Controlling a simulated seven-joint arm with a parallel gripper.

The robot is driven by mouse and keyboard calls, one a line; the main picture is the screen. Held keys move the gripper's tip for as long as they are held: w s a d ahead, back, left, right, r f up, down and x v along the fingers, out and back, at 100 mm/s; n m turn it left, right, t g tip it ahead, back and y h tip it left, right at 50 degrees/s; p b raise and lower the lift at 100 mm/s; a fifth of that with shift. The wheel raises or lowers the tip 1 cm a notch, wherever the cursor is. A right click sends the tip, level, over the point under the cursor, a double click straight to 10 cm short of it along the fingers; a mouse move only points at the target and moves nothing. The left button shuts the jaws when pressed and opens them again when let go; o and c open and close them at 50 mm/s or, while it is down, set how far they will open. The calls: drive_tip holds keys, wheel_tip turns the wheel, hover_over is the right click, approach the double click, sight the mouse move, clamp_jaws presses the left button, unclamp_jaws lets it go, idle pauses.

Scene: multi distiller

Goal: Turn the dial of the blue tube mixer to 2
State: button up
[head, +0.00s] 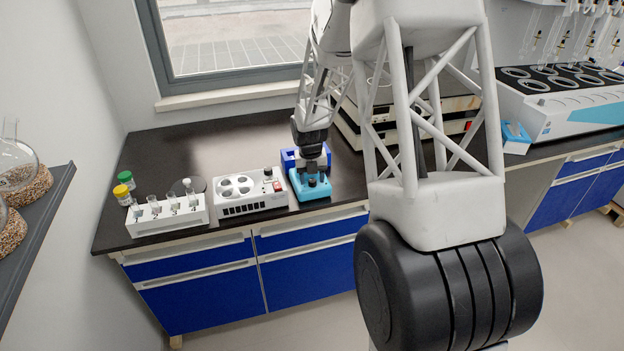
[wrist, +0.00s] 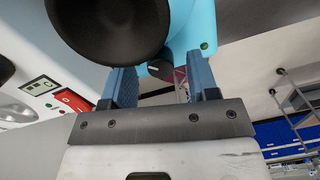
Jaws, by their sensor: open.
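The blue tube mixer (head: 311,192) stands near the front edge of the dark bench in the head view. In the wrist view its light blue body (wrist: 205,20) fills the top, with a large black round cup (wrist: 108,22) on it. A small dark dial (wrist: 160,66) with a white mark sits below the cup. My gripper (head: 313,170) is over the mixer in the head view. In the wrist view my gripper (wrist: 160,74) is open, one finger on either side of the dial. I cannot tell whether the fingers touch it. The dial's numbers are not readable.
A white device (head: 248,192) with round wells and a red switch stands close left of the mixer. A dark blue object (head: 290,157) is just behind the mixer. Stacked equipment (head: 345,122) stands to the right.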

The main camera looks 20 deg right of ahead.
drive_tip(key=shift+f, duration=0.35)
drive_tip(key=c, duration=0.9)
drive_tip(key=shift+m, duration=0.8)
